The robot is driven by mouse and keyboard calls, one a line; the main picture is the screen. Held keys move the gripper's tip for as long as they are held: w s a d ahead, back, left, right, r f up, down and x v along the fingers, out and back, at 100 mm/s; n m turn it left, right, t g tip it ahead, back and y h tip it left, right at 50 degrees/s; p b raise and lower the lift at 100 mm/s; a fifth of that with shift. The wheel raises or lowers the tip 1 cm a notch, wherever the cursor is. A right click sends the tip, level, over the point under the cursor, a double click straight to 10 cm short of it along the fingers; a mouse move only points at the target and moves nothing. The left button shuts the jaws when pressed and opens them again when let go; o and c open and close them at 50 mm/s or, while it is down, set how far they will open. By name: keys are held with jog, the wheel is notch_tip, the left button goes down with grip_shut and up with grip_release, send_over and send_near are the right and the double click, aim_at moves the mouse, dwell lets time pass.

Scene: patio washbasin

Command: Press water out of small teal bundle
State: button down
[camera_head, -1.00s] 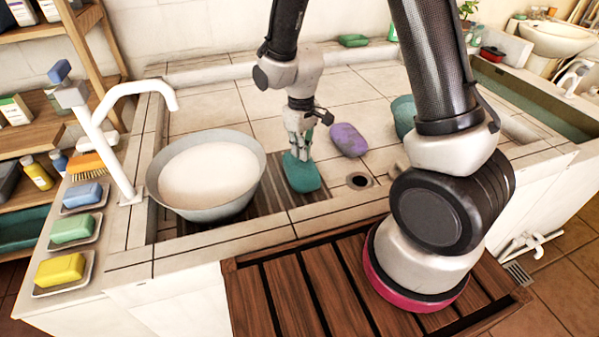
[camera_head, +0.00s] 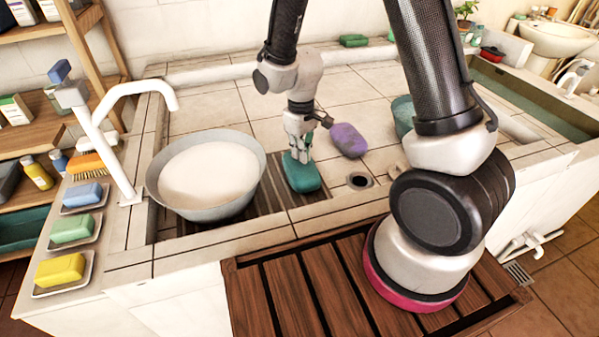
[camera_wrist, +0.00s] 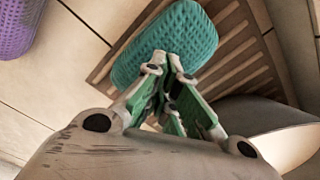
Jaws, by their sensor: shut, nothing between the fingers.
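The small teal bundle (camera_head: 302,174) lies on the dark slatted rack (camera_head: 268,205), just right of the basin; it also shows in the wrist view (camera_wrist: 165,42). My gripper (camera_head: 299,157) points down at the bundle's upper end, shut with nothing between its fingers. In the wrist view its fingertips (camera_wrist: 168,62) meet at the bundle's near edge and seem to touch it; I cannot tell how hard they press. Another, larger teal bundle (camera_head: 403,115) lies farther right, partly hidden behind my arm.
A purple bundle (camera_head: 348,139) lies right of my gripper, near a drain hole (camera_head: 360,181). A white tap (camera_head: 122,165) and soap dishes line the left edge.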

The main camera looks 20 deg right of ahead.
aim_at(301, 163)
jog(key=shift+f, duration=0.65)
jog(key=shift+s+f, duration=0.2)
dwell(2.3)
jog(key=shift+r, duration=0.1)
jog(key=shift+w+r, duration=0.1)
jog(key=shift+r, duration=0.15)
notch_tip(301, 163, up, 8)
jog(key=shift+f, duration=0.25)
jog(key=shift+w, duration=0.1)
dwell(0.4)
